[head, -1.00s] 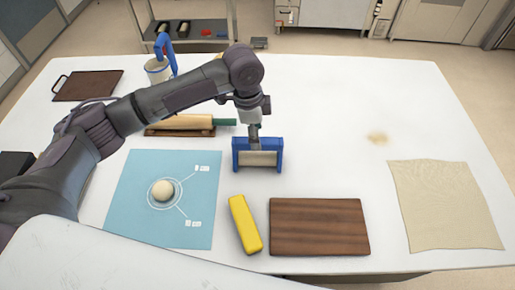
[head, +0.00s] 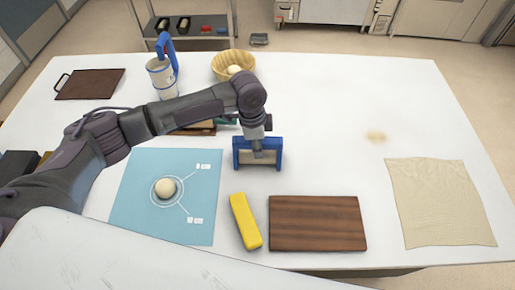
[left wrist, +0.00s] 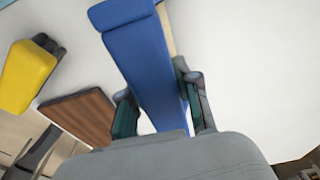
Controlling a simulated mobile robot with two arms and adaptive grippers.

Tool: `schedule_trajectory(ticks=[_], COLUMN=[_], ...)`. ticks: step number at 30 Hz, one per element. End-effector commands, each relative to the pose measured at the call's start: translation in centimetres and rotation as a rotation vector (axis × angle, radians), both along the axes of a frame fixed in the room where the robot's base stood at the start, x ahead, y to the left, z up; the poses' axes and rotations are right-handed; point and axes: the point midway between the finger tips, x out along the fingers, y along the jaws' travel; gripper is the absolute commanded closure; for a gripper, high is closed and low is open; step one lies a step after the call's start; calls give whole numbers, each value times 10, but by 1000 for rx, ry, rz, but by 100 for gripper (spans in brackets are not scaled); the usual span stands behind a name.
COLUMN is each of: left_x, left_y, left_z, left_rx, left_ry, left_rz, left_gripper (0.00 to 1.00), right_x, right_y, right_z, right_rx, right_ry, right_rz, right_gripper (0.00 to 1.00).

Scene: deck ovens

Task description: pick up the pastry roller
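The pastry roller, a blue frame with a cream roller (head: 258,160), stands on the white table right of the blue mat. Its long blue handle fills the middle of the left wrist view (left wrist: 140,55). My left gripper (head: 258,150) is down at the roller from above. In the left wrist view its fingers (left wrist: 160,105) stand on either side of the blue handle. A thin light gap shows beside the left finger; the right finger is close against the handle or touching it. My right gripper is not in view.
A yellow block (head: 245,221) and a brown board (head: 318,223) lie just in front. The table's right middle is largely clear; a cloth-like sheet (head: 440,200) lies there.

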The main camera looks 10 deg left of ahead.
Motion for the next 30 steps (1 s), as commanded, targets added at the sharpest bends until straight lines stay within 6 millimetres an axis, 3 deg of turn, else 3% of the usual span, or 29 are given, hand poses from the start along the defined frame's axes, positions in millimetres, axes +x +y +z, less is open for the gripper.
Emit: schedule_trajectory(ticks=[1,4,17,24,30], left_x=[0,0,1,2,-15], left_y=[0,0,0,-1,-44], left_z=[0,0,6,40,65], left_rx=[0,0,-3,-4,-6], left_ry=[0,0,-3,-7,-5], left_rz=[0,0,0,-1,-7], left_gripper=[84,100,100,100,100], right_x=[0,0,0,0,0], right_y=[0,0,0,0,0], right_z=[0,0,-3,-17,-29], right_rx=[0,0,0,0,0], right_ry=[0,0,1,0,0], right_rz=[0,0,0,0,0], right_gripper=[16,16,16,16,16])
